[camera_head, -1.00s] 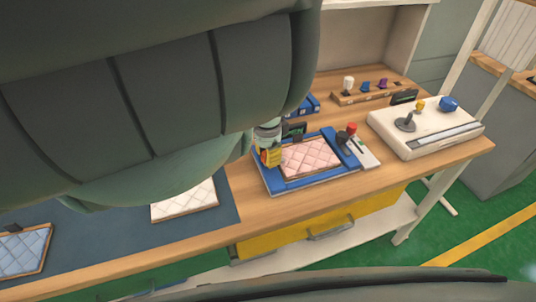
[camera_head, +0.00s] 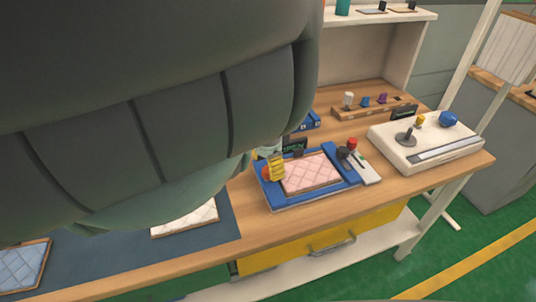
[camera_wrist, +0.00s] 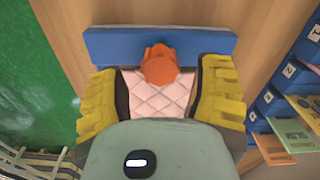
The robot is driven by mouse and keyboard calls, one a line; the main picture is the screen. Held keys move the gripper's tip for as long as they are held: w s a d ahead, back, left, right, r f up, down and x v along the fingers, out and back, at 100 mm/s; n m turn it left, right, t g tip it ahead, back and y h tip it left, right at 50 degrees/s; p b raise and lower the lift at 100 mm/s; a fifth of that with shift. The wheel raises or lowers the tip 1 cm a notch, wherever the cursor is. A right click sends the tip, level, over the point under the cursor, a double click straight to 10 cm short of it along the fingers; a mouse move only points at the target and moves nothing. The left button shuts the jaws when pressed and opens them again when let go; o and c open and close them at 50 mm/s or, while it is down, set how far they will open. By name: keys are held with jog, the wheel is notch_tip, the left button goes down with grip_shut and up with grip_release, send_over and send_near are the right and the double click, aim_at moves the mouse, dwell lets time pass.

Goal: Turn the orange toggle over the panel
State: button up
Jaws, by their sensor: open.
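The orange toggle (camera_wrist: 160,66) stands on the blue bar (camera_wrist: 110,44) of a frame in the wrist view. My gripper (camera_wrist: 159,74) is open, with one yellow finger on each side of the toggle and a gap to each. In the head view the toggle (camera_head: 267,174) shows partly beside a yellow finger (camera_head: 277,168) at the frame's left end. The panel (camera_head: 310,173), a pink quilted pad, lies inside the blue frame (camera_head: 290,200). My dark arm covers much of the head view and hides most of my gripper.
A white console (camera_head: 455,140) with a joystick and knobs stands to the right. A small lever with a red knob (camera_head: 352,142) is at the frame's right end. A rack of coloured knobs (camera_head: 375,108) lies behind. A white pad (camera_head: 190,222) lies on the dark mat at left.

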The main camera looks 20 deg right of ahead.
aim_at(268, 169)
notch_tip(268, 169, up, 5)
jog(key=shift+w+f, duration=0.15)
jog(key=shift+f, duration=0.05)
jog(key=shift+r, duration=0.3)
dwell(0.3)
